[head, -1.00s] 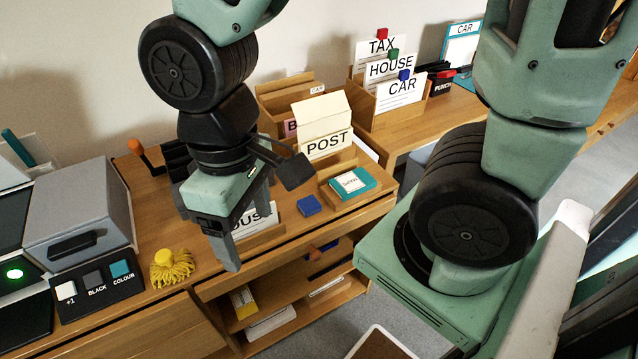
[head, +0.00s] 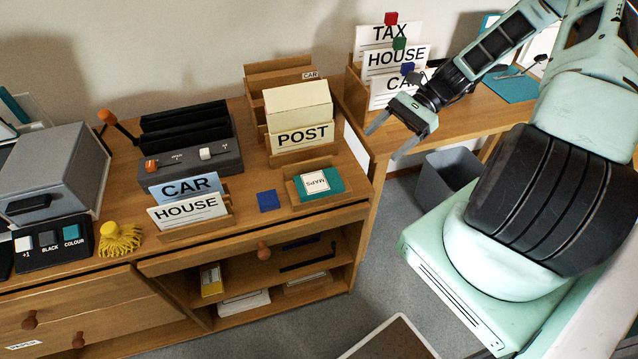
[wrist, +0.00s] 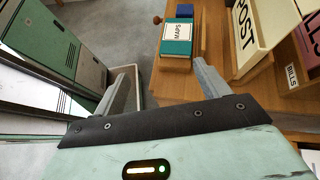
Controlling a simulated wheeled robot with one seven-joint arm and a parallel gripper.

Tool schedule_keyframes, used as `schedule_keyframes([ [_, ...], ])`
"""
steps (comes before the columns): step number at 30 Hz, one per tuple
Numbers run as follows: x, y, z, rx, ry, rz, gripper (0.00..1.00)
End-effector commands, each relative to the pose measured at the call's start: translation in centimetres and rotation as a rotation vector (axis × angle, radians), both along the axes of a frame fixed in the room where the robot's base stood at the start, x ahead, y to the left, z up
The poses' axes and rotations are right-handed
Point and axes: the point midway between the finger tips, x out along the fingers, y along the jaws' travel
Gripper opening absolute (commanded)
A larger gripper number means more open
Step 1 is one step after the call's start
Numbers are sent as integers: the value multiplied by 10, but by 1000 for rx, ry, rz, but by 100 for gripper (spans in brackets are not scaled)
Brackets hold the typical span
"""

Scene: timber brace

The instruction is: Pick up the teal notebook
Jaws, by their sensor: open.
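The teal notebook (head: 333,181), with a white label reading MAPS, lies in a small wooden tray (head: 292,195) near the right front of the desk. In the wrist view the notebook (wrist: 176,46) shows beyond my fingertips, toward the top middle. My gripper (head: 396,128) is open and empty in the head view, raised to the right of the notebook and off the desk's right end. In the wrist view my gripper's (wrist: 152,82) two fingers are spread, and neither touches the notebook.
A blue block (head: 267,201) sits left of the tray. The POST box (head: 300,118) stands behind it. CAR and HOUSE cards (head: 188,209) stand to the left. A grey bin (head: 450,174) is on the floor below the right side desk.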

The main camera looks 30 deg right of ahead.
Motion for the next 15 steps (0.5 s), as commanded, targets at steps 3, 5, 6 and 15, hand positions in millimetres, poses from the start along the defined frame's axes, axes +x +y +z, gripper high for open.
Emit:
schedule_keyframes([
  [3, -9, -31, -13, 86, 27, -154, 75],
  [5, -13, -41, -16, 114, 36, -204, 75],
  [6, -14, -46, -18, 130, 39, -228, 75],
  [15, -10, -27, -31, 161, 47, -271, 75],
])
